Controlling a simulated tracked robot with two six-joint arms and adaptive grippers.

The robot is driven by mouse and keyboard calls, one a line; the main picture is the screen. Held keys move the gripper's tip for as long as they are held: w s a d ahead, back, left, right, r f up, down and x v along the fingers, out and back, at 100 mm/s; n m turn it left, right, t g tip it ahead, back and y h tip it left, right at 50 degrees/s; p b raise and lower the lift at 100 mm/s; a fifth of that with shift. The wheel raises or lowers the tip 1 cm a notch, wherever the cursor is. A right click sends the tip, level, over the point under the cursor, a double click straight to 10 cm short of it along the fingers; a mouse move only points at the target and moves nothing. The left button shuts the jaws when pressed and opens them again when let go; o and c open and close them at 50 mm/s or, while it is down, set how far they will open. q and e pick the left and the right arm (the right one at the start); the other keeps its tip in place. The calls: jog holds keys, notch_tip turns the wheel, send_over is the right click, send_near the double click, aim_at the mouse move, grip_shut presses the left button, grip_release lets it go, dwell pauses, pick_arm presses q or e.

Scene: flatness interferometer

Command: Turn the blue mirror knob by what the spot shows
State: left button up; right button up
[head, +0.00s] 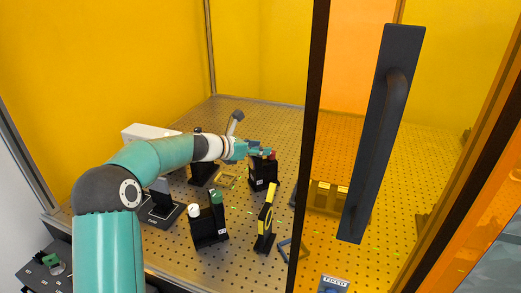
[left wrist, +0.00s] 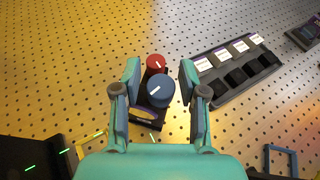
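The blue mirror knob (left wrist: 160,90) shows in the left wrist view with a white pointer line slanting up to the right. A red knob (left wrist: 155,64) is just beyond it on the same black mirror mount (left wrist: 148,117). My left gripper (left wrist: 160,76) is open, its fingers on either side of the blue knob with a gap at each side. In the head view my left gripper (head: 262,151) is at the top of the black mount (head: 262,175) and mostly hides the blue knob. I cannot make out the light spot. My right gripper is not in view.
A dark door handle (head: 385,130) and frame stand at the right. A slotted tray (left wrist: 236,70) lies right of the mount. Green beam dashes cross the perforated plate.

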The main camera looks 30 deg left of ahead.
pick_arm(q)
jog(key=shift+o, duration=0.3)
jog(key=shift+s+f, duration=0.1)
jog(key=shift+s, duration=0.1)
jog(key=v, duration=1.1)
jog(key=shift+s, duration=0.25)
